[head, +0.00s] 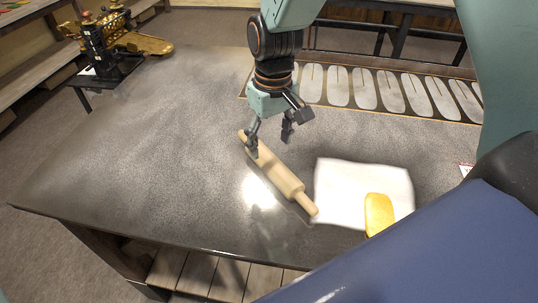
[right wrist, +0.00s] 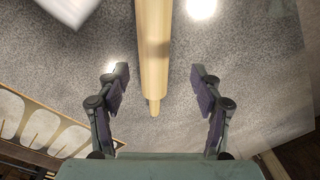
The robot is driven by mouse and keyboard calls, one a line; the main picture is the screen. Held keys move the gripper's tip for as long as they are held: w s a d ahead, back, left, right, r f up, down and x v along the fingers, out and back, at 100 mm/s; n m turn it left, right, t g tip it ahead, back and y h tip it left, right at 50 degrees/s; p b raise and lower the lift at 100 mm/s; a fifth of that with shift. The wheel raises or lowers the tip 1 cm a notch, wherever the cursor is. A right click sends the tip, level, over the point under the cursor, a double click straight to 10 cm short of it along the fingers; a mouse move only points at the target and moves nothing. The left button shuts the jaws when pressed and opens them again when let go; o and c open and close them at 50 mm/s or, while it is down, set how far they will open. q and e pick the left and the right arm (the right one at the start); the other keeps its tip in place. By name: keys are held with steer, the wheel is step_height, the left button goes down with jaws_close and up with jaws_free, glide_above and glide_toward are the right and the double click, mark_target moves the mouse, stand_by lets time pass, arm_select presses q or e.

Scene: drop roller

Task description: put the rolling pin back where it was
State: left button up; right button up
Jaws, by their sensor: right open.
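A pale wooden rolling pin (head: 278,174) lies at a slant on the dark stone tabletop (head: 150,170), its near handle close to a white sheet (head: 338,192). My right gripper (head: 270,142) is open above the pin's far end. In the right wrist view, the pin (right wrist: 154,45) runs between the lines of the two open fingers (right wrist: 158,80), with a gap on each side and neither finger seen touching it. In the head view, one finger overlaps the pin; how high it is above the table is hard to tell. My left gripper is not in view.
A yellow loaf-like block (head: 379,214) lies on the white sheet's right side. A framed panel with several pale oval shapes (head: 365,90) lies along the table's back edge. A black and gold machine (head: 108,45) stands beyond the table at upper left. The tabletop's left half is clear.

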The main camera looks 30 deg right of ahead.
mark_target(269, 161)
steer(key=shift+r, duration=2.3)
steer(key=shift+w, duration=0.1)
